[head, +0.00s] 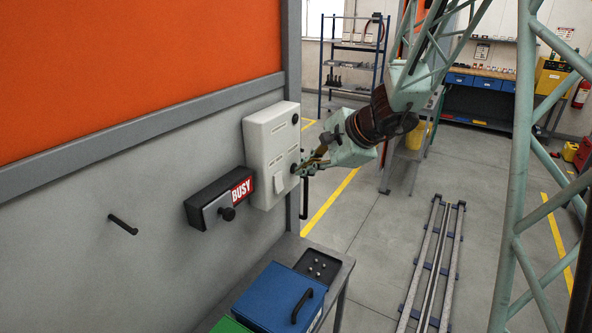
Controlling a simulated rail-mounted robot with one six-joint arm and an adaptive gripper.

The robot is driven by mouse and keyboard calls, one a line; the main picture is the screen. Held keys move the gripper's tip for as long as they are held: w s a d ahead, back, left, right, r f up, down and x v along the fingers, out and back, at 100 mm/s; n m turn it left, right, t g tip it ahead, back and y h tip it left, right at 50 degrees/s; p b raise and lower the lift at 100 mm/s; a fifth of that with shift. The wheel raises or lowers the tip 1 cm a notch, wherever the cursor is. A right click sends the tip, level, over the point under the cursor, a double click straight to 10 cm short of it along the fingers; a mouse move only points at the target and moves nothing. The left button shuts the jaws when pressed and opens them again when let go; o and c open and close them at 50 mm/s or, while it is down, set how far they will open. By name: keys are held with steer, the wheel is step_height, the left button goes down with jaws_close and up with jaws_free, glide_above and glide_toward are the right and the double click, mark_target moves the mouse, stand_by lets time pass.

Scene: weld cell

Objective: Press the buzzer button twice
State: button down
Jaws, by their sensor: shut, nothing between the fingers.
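A white control box (258,140) is fixed to the grey wall panel. It carries a dark round button (295,119) near its upper right edge and a pale rocker switch (278,183) low on its front. A second dark round spot (293,168) sits at the lower right of the box, right by my fingertips. Labels are too small to read, so I cannot tell which is the buzzer button. My gripper (300,169) is shut and empty, pointing left at this lower spot. Whether the tips touch it cannot be told.
A black box with a red BUSY sign (242,190) and a dark knob (227,213) is left of the control box. A black peg (123,224) sticks out further left. Below stands a bench (337,277) with a blue case (277,299).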

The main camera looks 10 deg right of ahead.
steer(key=shift+d, duration=0.1)
steer(key=shift+s+d+b, duration=0.4)
steer(key=shift+s+d, duration=0.15)
steer(key=shift+s+d, duration=0.1)
steer(key=shift+d, duration=0.05)
stand_by(0.4)
steer(key=s+d+b, duration=0.1)
steer(key=s+d, duration=0.2)
steer(key=shift+s+d, duration=0.1)
steer(key=shift+d, duration=0.1)
stand_by(0.5)
steer(key=shift+s+d, duration=0.15)
stand_by(1.9)
steer(key=shift+s+d+p, duration=1.15)
steer(key=shift+d+p, duration=0.1)
steer(key=shift+p, duration=1.2)
